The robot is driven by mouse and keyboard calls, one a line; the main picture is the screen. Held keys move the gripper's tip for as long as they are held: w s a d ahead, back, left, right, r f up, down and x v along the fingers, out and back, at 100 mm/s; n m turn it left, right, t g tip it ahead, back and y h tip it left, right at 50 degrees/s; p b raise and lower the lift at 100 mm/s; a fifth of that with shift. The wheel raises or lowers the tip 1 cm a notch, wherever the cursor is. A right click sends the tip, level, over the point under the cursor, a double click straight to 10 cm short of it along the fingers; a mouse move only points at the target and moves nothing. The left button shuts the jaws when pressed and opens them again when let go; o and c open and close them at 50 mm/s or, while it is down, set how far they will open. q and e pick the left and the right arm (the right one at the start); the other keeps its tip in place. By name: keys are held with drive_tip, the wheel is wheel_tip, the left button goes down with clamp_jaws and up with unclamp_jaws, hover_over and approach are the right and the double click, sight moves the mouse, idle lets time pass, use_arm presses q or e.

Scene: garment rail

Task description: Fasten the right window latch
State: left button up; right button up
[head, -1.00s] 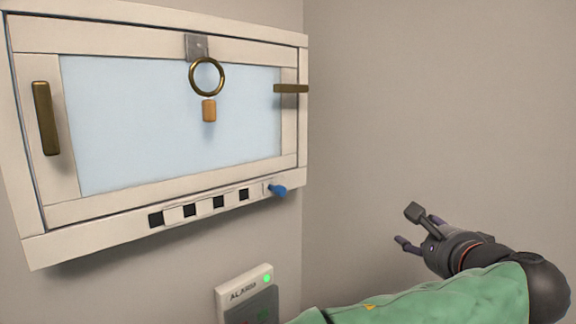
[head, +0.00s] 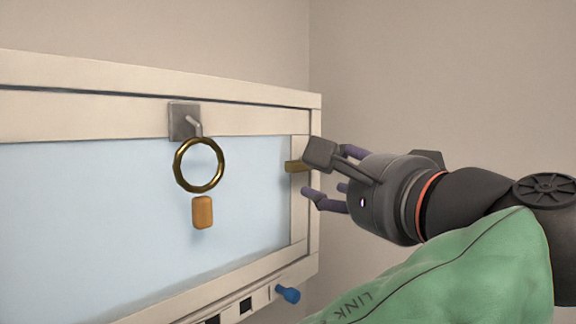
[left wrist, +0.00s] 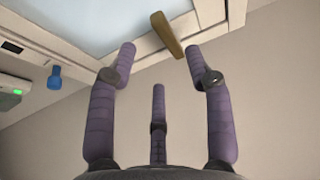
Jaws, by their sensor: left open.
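The right window latch (head: 296,167) is a brass bar on the right side of the white window frame. It lies about level in the head view, and its right end is hidden behind my left gripper (head: 317,173). In the left wrist view the latch (left wrist: 166,34) lies just beyond the spread fingertips of my left gripper (left wrist: 160,62). The gripper is open and empty, with its fingers pointing at the latch. I cannot tell whether a finger touches it. My right gripper is not in view.
A brass ring (head: 199,165) hangs from a metal hook plate (head: 183,121) on the frame's top, with an orange tag (head: 203,212) below. A blue knob (head: 288,294) sticks out from the lower sill. The right wall (head: 450,80) is bare.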

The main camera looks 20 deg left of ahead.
sight(304, 170)
use_arm(q)
drive_tip(key=p+x, duration=0.1)
drive_tip(key=x, duration=0.7)
drive_tip(key=shift+w+a+r+p, duration=0.1)
drive_tip(key=shift+p, duration=0.2)
drive_tip(key=shift+w+a, duration=0.15)
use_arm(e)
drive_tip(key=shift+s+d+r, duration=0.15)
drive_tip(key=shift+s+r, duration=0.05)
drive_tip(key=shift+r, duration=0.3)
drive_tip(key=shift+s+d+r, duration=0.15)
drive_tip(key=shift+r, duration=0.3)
use_arm(q)
drive_tip(key=shift+w+a, duration=0.15)
drive_tip(key=shift+a, duration=0.05)
drive_tip(key=shift+d, duration=0.1)
clamp_jaws()
